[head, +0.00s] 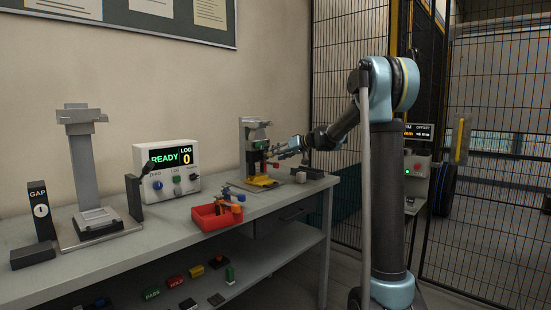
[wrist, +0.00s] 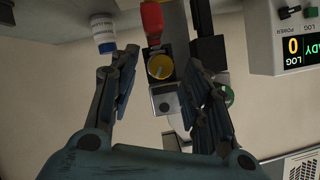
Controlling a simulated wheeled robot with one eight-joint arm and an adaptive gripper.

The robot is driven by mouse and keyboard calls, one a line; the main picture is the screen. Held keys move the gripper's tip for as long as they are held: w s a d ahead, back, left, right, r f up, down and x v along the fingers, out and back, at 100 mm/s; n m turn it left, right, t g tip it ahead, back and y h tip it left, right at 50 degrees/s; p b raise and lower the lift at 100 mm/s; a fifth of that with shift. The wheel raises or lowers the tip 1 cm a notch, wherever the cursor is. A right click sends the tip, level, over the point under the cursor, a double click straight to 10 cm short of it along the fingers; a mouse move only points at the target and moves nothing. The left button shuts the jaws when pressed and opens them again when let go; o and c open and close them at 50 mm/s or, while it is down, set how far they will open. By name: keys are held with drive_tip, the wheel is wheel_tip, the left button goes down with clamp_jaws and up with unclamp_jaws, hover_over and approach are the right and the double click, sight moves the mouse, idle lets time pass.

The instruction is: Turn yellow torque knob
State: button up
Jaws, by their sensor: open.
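The yellow torque knob (wrist: 160,66) shows in the wrist view as a round yellow face on a dark mount, between my fingers and beyond them. My gripper (wrist: 163,52) is open, with one finger on each side of the knob in the picture; I see no clear contact. In the head view my gripper (head: 274,155) reaches left to the upright grey test stand (head: 248,150) at the far end of the bench. The knob cannot be made out clearly in the head view.
A red part (wrist: 152,20) and a white-and-blue container (wrist: 103,32) lie near the knob in the wrist view. The bench (head: 170,235) also carries a READY display box (head: 166,172), a red tray (head: 207,217) and a grey stand (head: 82,165). Mesh fencing (head: 335,60) stands behind my arm.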

drive_tip(key=v, duration=0.9)
drive_tip(key=shift+d, duration=0.3)
drive_tip(key=shift+r, duration=0.1)
drive_tip(key=s+d+f+n+t+y, duration=0.3)
drive_tip(key=d+f+n, duration=0.15)
drive_tip(key=n, duration=0.25)
drive_tip(key=x, duration=1.7)
drive_tip(key=shift+s+a+f, duration=0.2)
drive_tip(key=shift+a, duration=0.4)
clamp_jaws()
